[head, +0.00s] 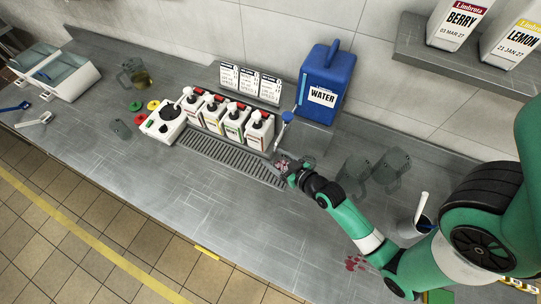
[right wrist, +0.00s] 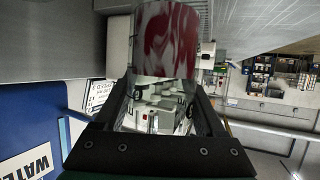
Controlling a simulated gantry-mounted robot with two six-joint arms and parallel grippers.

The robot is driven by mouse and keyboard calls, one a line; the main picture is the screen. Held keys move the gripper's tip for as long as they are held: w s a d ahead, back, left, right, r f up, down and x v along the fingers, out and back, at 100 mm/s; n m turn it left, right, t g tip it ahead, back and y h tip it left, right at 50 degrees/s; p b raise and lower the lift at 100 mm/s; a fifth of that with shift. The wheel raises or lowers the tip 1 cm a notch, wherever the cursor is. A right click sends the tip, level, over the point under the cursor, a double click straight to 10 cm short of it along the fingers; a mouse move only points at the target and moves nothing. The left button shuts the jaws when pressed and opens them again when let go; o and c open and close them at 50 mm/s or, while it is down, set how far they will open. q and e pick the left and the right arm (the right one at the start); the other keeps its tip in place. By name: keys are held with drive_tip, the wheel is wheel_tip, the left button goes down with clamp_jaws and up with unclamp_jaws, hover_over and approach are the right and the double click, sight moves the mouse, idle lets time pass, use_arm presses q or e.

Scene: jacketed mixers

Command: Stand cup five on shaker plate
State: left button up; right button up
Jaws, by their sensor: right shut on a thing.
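My right gripper (head: 288,172) is at the right end of the drip grate. It is shut on a cup (head: 281,163) that looks small and partly hidden in the head view. In the right wrist view the cup (right wrist: 166,38) shows red and whitish streaks between the fingertips (right wrist: 165,75). No number can be read on it, so I cannot tell whether it is cup five. The shaker plate (head: 161,121), a white unit with a dark round top, stands left of the pump bottles, well away from the gripper. My left gripper is not in view.
Several pump bottles (head: 230,122) stand behind the drip grate (head: 225,156). A blue water container (head: 320,82) is behind my gripper. Clear jugs (head: 390,168) stand to the right. A red spill (head: 355,263) marks the front counter.

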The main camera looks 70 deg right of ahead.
drive_tip(key=w+a+r+p+v, duration=0.1)
drive_tip(key=v, duration=1)
drive_tip(key=shift+s, duration=0.15)
drive_tip(key=shift+r, duration=0.1)
